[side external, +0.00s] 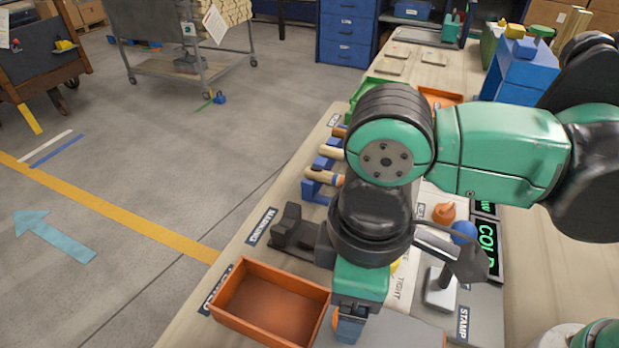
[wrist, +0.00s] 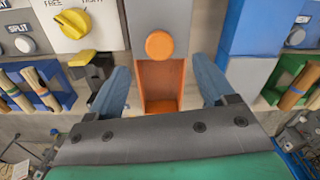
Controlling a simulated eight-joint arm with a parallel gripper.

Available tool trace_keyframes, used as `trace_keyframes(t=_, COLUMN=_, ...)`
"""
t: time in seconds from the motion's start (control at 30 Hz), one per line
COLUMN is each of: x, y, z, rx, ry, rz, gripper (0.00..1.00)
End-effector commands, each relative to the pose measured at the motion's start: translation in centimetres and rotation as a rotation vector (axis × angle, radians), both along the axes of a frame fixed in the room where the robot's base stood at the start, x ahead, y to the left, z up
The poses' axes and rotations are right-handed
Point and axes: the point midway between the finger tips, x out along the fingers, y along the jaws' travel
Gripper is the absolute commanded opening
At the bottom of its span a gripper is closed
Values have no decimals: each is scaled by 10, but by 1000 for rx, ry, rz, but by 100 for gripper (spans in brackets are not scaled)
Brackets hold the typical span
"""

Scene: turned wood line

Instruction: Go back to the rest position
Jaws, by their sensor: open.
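My gripper (side external: 350,325) is low over the front of the bench in the side view, pointing down beside an orange tray. My arm hides much of what lies behind it. In the wrist view my gripper (wrist: 161,75) shows two blue fingers spread wide apart. Nothing is held between them. An orange bin (wrist: 159,82) and a round orange knob (wrist: 159,44) show beyond the gap between the fingers.
The orange tray (side external: 270,305) lies left of my gripper. A dark marking fixture (side external: 293,230), a blue rack (side external: 318,190) with wooden pieces, a stamp stand (side external: 440,290) and a lit COLD display (side external: 487,245) surround my arm. Open floor (side external: 190,150) lies left of the bench.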

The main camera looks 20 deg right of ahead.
Motion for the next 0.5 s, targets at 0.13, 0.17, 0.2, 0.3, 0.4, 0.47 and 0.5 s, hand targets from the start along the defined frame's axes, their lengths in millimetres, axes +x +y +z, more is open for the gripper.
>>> trace_keyframes(t=0.13, x=0, y=0, z=4, rx=0, ry=0, rz=0, gripper=76)
trace_keyframes(t=0.17, x=0, y=0, z=4, rx=0, ry=0, rz=0, gripper=76)
trace_keyframes(t=0.2, x=0, y=0, z=4, rx=0, ry=0, rz=0, gripper=76)
trace_keyframes(t=0.3, x=0, y=0, z=4, rx=0, ry=0, rz=0, gripper=76)
trace_keyframes(t=0.4, x=3, y=-3, z=4, rx=7, ry=-5, rz=-16, gripper=76)
trace_keyframes(t=0.47, x=10, y=-12, z=6, rx=26, ry=-21, rz=-57, gripper=76)
trace_keyframes(t=0.5, x=18, y=-22, z=7, rx=46, ry=-39, rz=-102, gripper=76)
